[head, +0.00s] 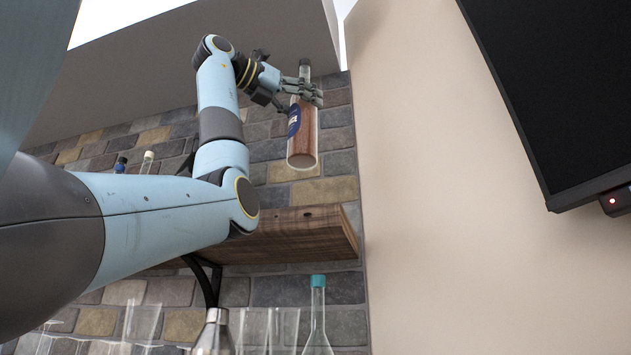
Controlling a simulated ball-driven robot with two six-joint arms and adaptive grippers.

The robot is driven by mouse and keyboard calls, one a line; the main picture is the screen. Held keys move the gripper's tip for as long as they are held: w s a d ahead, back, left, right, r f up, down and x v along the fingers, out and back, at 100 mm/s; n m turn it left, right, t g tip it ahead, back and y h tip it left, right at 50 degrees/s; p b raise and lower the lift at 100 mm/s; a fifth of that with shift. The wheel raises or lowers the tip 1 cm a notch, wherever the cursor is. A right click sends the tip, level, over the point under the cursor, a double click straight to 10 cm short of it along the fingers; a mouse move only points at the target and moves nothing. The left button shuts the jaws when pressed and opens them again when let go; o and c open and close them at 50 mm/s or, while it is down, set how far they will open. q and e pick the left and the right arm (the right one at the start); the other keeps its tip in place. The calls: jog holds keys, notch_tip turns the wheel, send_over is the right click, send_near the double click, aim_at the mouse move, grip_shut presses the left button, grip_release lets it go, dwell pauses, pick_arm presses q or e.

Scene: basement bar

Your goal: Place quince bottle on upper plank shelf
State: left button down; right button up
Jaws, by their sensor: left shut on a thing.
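The bottle (301,147) has clear glass, brown contents and a dark blue label; I take it for the quince bottle. My left gripper (304,92) is shut around its upper part and holds it nearly upright. In the picture the bottle hangs above the right part of the wooden plank shelf (300,222), with its bottom apart from the plank. My left arm hides much of the shelf's left part. My right gripper is not in view.
Two bottle tops, one dark (121,164) and one pale (148,157), show behind my arm at left. Below the plank stand a clear bottle with a teal cap (318,300), a metal shaker (214,335) and glasses. A dark screen (560,90) hangs at right.

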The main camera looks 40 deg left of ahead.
pick_arm(q)
jog(key=w+a+f+p, duration=0.1)
jog(key=w+a+f, duration=0.1)
jog(key=w+f, duration=0.4)
notch_tip(320, 180, down, 2)
jog(key=shift+w+a+f, duration=0.1)
jog(key=shift+w+a, duration=0.2)
jog(key=shift+a, duration=0.05)
jog(key=shift+c, duration=1.9)
grip_release()
jog(key=shift+a, duration=0.1)
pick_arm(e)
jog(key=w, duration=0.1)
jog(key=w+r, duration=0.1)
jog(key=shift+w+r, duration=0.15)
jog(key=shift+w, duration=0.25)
pick_arm(q)
jog(key=s+a+b, duration=0.1)
jog(key=s+b, duration=0.2)
jog(key=s, duration=0.9)
jog(key=shift+a+b, duration=0.25)
jog(key=shift+b, duration=0.1)
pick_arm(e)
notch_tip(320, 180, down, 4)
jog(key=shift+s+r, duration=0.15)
